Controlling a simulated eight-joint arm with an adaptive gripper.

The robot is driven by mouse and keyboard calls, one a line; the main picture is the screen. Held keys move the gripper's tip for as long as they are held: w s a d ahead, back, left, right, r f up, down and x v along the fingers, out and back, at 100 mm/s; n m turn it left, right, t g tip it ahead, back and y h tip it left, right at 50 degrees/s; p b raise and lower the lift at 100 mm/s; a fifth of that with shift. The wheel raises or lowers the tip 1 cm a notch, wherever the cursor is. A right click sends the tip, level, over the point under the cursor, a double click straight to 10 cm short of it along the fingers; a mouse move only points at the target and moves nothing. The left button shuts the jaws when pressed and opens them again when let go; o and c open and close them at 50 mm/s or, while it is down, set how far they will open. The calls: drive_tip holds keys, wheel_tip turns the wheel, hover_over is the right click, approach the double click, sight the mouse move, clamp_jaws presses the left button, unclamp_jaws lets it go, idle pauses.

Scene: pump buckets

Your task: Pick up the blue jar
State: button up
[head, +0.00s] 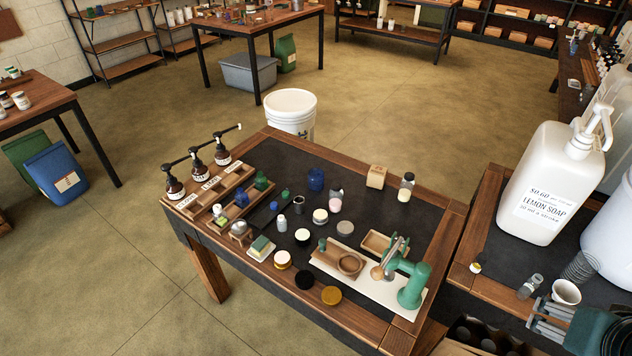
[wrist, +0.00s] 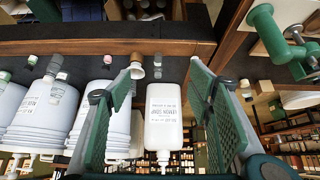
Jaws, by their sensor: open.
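The blue jar (head: 316,179) stands upright on the dark top of the wooden table, near its back middle in the head view. It is small and looks closed. I do not make it out in the wrist view. My gripper (wrist: 162,75) shows in the wrist view with its two green, ridged fingers apart and nothing held between them. It is away from the jar. The wrist picture is upside down and has the white lemon soap bottle (wrist: 163,115) beyond the gap between the fingers.
Near the jar are a pink-topped jar (head: 335,200), a wooden block (head: 376,177) and a dark-capped jar (head: 406,187). A green press (head: 412,285) stands at the front right. Pump bottles (head: 197,165) line the left edge. The soap bottle (head: 550,180) stands on the right table.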

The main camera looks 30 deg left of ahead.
drive_tip(key=w+a+r+n+g+y+p, duration=0.1)
drive_tip(key=w+a+r+n+p, duration=0.1)
drive_tip(key=w+a+r, duration=0.45)
drive_tip(key=w+a+r+n+g+p, duration=0.1)
drive_tip(key=w+a+r+n, duration=0.2)
drive_tip(key=w+a, duration=0.5)
drive_tip(key=w+a+f+n+g+p, duration=0.1)
drive_tip(key=w+a+n+p, duration=0.1)
drive_tip(key=w+a, duration=0.6)
drive_tip(key=w+a+n+g+p, duration=0.15)
drive_tip(key=w+a, duration=0.35)
drive_tip(key=a, duration=0.5)
drive_tip(key=n+g+h+p, duration=0.1)
drive_tip(key=n+g+p, duration=0.2)
drive_tip(key=n+p, duration=0.35)
hover_over(316, 179)
drive_tip(key=w+a+b, duration=0.1)
drive_tip(key=w+a, duration=0.1)
wheel_tip(316, 179, down, 22)
drive_tip(key=n, duration=0.2)
drive_tip(key=shift+w+d, duration=0.15)
